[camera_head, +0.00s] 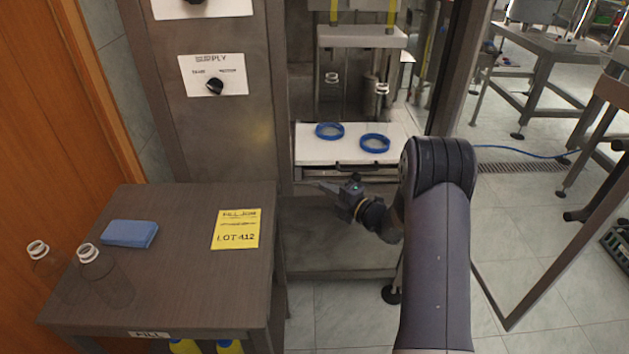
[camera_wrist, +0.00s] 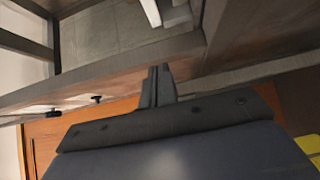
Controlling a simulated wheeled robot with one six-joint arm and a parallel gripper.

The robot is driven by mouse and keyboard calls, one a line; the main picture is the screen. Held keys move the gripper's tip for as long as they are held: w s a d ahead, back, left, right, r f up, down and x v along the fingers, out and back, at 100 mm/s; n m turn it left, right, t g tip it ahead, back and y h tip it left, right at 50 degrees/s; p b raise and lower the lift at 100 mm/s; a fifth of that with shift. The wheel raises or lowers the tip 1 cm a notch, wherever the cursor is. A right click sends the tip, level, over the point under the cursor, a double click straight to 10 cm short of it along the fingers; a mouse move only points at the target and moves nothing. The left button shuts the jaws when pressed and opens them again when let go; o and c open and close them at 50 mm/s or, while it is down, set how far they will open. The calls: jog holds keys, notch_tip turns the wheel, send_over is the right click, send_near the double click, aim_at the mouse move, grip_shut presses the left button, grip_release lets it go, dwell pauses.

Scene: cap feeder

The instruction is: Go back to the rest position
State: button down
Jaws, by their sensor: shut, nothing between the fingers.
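My gripper (camera_head: 326,187) is at the end of my arm, in front of the cap feeder machine and below its white shelf (camera_head: 312,150). It points left in the head view. In the wrist view the fingers of my gripper (camera_wrist: 158,72) are together, with nothing between them. Two blue rings (camera_head: 329,131) (camera_head: 375,143) lie on the white shelf, with a clear bottle (camera_head: 331,92) and another clear bottle (camera_head: 380,100) behind them. My gripper is apart from the shelf and the rings.
A control panel (camera_head: 236,78) with a knob is on the column. An open door frame (camera_head: 540,290) stands at right.

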jog(key=shift+v, duration=0.95)
jog(key=shift+w+d+b+x, duration=0.1)
jog(key=shift+w+d+x, duration=0.2)
jog(key=shift+x, duration=1.8)
jog(key=shift+w+d+b+x, duration=0.15)
jog(key=shift+w+d+x, duration=0.1)
jog(key=shift+x, duration=1.85)
jog(key=shift+w+d+b+x, duration=0.1)
jog(key=shift+w+d+x, duration=0.2)
jog(key=shift+x, duration=1.75)
